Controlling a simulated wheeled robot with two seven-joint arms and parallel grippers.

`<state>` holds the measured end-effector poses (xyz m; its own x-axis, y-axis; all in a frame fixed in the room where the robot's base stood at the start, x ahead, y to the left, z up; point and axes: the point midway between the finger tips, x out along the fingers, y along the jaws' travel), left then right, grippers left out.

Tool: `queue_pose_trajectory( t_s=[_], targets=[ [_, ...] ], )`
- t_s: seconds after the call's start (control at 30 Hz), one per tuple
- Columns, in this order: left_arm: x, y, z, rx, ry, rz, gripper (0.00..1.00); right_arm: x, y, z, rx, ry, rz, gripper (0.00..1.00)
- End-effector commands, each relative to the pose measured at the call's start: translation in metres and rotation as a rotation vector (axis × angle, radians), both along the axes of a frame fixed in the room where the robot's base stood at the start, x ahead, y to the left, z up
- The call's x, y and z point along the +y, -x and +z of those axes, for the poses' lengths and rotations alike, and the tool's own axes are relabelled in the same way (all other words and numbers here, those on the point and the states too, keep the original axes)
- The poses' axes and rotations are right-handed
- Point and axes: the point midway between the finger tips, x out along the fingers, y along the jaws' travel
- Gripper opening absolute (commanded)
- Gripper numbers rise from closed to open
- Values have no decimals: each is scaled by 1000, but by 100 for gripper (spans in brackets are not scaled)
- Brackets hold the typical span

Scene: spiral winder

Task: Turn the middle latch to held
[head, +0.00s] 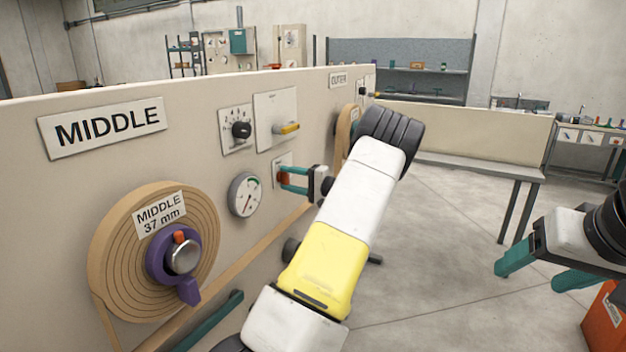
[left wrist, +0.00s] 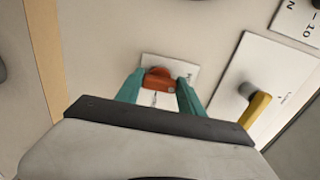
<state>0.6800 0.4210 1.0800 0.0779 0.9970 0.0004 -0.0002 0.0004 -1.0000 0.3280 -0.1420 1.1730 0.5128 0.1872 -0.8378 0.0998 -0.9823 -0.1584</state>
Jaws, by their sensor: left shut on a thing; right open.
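The orange latch (head: 284,179) sits on a small white plate on the beige panel, to the right of the round gauge. My left gripper (head: 283,178) reaches the panel there, its teal fingers shut on the latch. In the left wrist view the orange latch (left wrist: 159,78) lies between the two teal finger ends (left wrist: 160,92). The plate's lettering is mostly hidden or too small to read. The sign "MIDDLE" (head: 108,127) is on the panel at left. My right gripper (head: 533,272) is open and empty at the right, away from the panel.
A yellow-handled lever (head: 286,128) and a black knob (head: 241,130) are above the latch. The gauge (head: 245,194) and a tan spiral coil (head: 112,235) with a purple hub (head: 160,265) are to the left. A bench (head: 480,165) stands behind. The floor at centre right is clear.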

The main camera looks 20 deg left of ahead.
Motion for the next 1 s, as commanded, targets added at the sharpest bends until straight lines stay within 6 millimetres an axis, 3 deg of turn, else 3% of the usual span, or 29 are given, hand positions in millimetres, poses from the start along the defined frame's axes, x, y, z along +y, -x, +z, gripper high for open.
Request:
queue_pose_trajectory(
  t_s=[0.5,0.53,0.6,1.0],
  targets=[
    [-1,0,-1,-17,4,-1,5,0,0,0,0,0,0,67],
    [-1,0,-1,-17,4,-2,51,0,0,0,0,0,0,67],
    [-1,0,-1,-17,4,-1,65,0,0,0,0,0,0,67],
    [-6,0,0,-15,2,-2,67,0,0,0,0,0,0,67]
  ],
)
